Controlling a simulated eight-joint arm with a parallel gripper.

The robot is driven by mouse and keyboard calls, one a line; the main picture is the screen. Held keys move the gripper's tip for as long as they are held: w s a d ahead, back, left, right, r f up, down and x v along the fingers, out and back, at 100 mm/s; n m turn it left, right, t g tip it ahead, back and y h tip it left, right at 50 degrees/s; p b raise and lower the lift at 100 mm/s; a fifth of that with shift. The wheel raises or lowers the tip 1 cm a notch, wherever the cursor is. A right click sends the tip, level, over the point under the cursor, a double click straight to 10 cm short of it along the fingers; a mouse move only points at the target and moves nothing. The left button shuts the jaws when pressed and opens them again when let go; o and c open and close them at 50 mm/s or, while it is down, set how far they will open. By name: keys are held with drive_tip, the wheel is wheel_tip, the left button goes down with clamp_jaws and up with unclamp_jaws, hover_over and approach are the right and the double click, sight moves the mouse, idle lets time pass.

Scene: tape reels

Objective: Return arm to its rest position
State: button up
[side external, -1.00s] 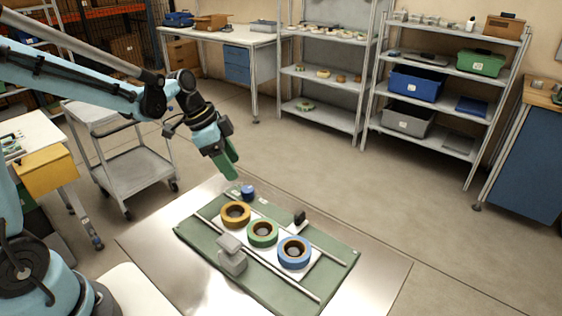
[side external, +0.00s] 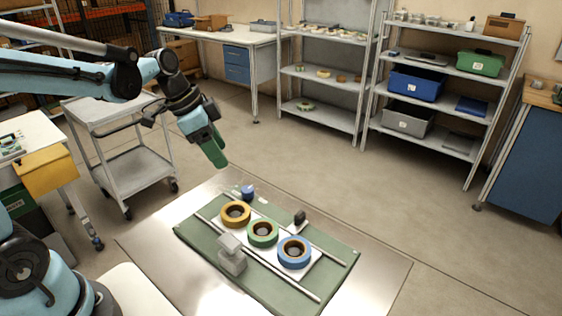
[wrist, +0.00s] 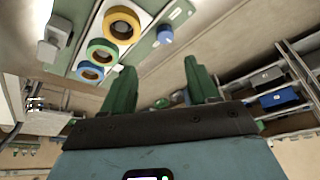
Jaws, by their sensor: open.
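My gripper (side external: 214,152) hangs in the air beyond the far left corner of the green mat (side external: 190,236), above and apart from the reels. In the wrist view its two green fingers (wrist: 161,88) stand apart with nothing between them. A yellow tape reel (side external: 235,224), a green one (side external: 262,244) and a blue one (side external: 294,261) lie flat in a row on a white plate on the mat. All three reels also show at the upper left of the wrist view, the yellow one (wrist: 122,12) topmost.
Two rails run along the mat, with a grey block (side external: 231,262) by the near one. A small blue item (side external: 248,193) and a black item (side external: 299,218) are at the far edge. A grey cart (side external: 140,168) stands left of my gripper; shelves stand behind.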

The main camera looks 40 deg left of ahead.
drive_tip(key=s+d+n+t+y, duration=0.2)
drive_tip(key=s+d+n+t, duration=0.1)
drive_tip(key=s+n, duration=0.4)
drive_tip(key=shift+s+d+n, duration=0.3)
drive_tip(key=shift+s, duration=0.5)
